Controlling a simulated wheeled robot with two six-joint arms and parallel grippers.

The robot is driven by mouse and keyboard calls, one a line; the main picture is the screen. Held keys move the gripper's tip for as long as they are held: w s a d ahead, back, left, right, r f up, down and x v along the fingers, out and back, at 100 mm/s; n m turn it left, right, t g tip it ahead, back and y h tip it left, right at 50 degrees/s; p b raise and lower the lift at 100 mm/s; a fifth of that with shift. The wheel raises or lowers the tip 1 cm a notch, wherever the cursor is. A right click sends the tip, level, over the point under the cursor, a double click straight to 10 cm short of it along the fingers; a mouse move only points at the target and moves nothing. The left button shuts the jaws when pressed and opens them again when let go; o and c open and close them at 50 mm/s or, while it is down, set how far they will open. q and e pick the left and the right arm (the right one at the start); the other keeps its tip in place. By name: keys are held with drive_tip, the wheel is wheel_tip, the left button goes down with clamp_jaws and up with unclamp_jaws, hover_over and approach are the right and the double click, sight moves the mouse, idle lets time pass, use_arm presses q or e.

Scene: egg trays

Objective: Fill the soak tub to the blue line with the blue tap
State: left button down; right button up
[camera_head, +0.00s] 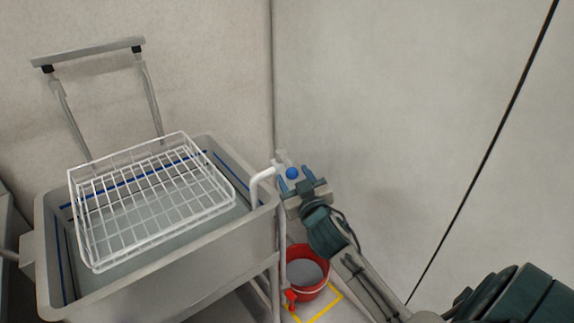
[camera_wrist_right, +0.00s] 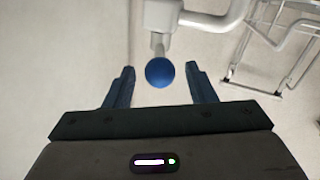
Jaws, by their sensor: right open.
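The grey soak tub (camera_head: 160,285) stands at the left, with a blue line (camera_head: 66,262) around its inside wall. A flat grey-blue surface shows low inside the tub; I cannot tell its exact level. A white spout (camera_head: 262,180) bends over the tub's right rim. The blue tap knob (camera_head: 292,173) is beside the spout; it also shows in the right wrist view (camera_wrist_right: 159,72). My right gripper (camera_head: 294,180) is open, with its blue fingers on either side of the knob; contact is not visible. My left gripper is not in view.
A white wire basket (camera_head: 160,201) sits tilted over the tub, below a raised grey handle frame (camera_head: 90,52). A red bucket (camera_head: 307,290) with grey contents stands on the floor by a yellow marking (camera_head: 326,308). Walls close in behind and right.

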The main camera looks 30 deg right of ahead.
sight(289, 166)
drive_tip(key=shift+p+x, duration=0.35)
drive_tip(key=shift+x, duration=1.85)
drive_tip(key=shift+c, duration=0.4)
clamp_jaws()
